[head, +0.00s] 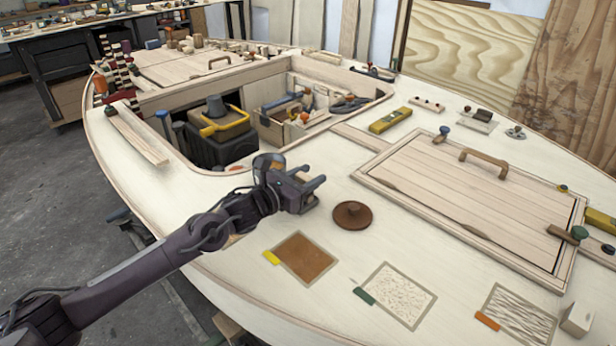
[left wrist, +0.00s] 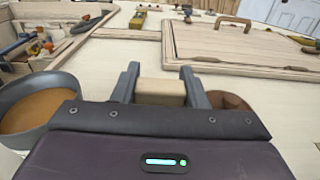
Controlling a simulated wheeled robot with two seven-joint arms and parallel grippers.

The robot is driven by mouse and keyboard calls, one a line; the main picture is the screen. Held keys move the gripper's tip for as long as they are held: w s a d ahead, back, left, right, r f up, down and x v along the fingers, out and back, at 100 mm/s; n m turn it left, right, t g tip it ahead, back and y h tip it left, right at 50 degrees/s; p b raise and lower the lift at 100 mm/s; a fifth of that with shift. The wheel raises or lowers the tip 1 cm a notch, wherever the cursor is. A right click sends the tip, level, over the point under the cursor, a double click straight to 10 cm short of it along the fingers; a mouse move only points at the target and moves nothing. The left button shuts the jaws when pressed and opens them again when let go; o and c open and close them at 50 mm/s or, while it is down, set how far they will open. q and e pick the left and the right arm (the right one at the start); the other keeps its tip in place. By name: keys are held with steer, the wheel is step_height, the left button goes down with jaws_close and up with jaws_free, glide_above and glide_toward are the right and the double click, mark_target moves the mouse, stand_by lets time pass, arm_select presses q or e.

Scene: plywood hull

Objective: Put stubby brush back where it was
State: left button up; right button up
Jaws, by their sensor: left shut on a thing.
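My left gripper (head: 308,188) is low over the pale deck, left of a round brown lid with a knob (head: 352,214). In the left wrist view the left gripper (left wrist: 160,88) is shut on a pale wooden block-like piece, the stubby brush (left wrist: 162,93) by its place between the fingers. Its bristles are hidden, and I cannot tell whether it touches the deck. A grey pot with orange-brown contents (left wrist: 36,106) stands beside the gripper; it also shows behind my wrist in the head view (head: 268,163). My right gripper is not in view.
Three framed patches, brown (head: 305,258), speckled (head: 398,296) and wavy (head: 520,318), lie at the front. A hatch with a handle (head: 470,205) is at the right. An open well with a tool box (head: 285,120) lies behind. Deck between lid and hatch is clear.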

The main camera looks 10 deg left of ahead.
arm_select(q)
steer(key=o, duration=1.3)
steer(key=shift+c, duration=0.2)
steer(key=shift+r+p, duration=0.3)
steer(key=shift+p, duration=0.1)
steer(key=shift+s+a+r+p, duration=0.2)
steer(key=shift+s+r+p, duration=0.1)
steer(key=shift+p, duration=0.15)
steer(key=b+v, duration=0.1)
steer(key=v, duration=0.9)
steer(key=shift+f, duration=0.1)
steer(key=shift+s+a, duration=0.3)
steer(key=shift+s, duration=0.25)
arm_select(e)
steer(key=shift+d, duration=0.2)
